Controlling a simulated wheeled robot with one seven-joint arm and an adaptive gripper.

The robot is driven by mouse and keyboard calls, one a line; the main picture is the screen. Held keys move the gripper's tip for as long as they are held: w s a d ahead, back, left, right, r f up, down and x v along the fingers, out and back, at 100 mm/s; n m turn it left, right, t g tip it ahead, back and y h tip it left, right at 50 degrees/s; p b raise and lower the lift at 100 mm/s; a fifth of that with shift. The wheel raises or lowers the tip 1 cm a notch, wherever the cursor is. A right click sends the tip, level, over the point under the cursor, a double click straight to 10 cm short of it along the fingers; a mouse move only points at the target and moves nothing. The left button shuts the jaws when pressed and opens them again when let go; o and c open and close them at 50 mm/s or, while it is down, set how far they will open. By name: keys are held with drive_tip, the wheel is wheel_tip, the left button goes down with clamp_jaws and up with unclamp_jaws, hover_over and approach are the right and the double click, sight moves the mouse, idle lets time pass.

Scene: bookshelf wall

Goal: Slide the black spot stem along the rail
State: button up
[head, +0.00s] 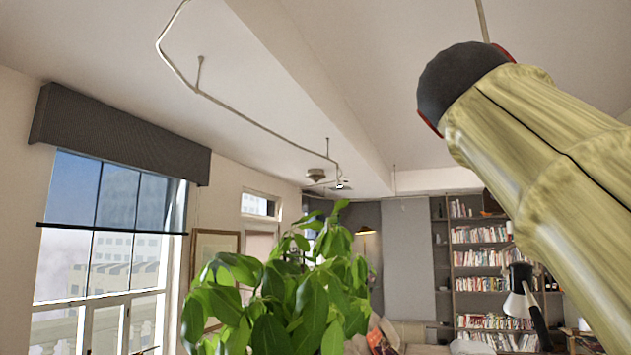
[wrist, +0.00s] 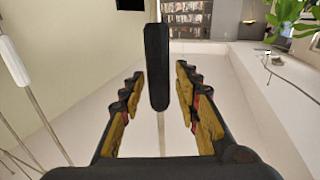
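My gripper (wrist: 160,76) shows in the wrist view with its two yellow and black fingers spread apart. My gripper is not clearly seen there.
A thin bent rail (head: 252,121) hangs below the ceiling in the head view. A leafy plant (head: 300,295) fills the lower middle. A bookshelf (head: 480,258) stands at the back right and a window (head: 105,225) is at left.

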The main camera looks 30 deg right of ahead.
drive_tip(key=shift+o, duration=0.2)
drive_tip(key=shift+a, duration=0.15)
drive_tip(key=v, duration=1.1)
drive_tip(key=shift+a, duration=0.3)
idle(0.5)
drive_tip(key=shift+s, duration=0.15)
idle(0.5)
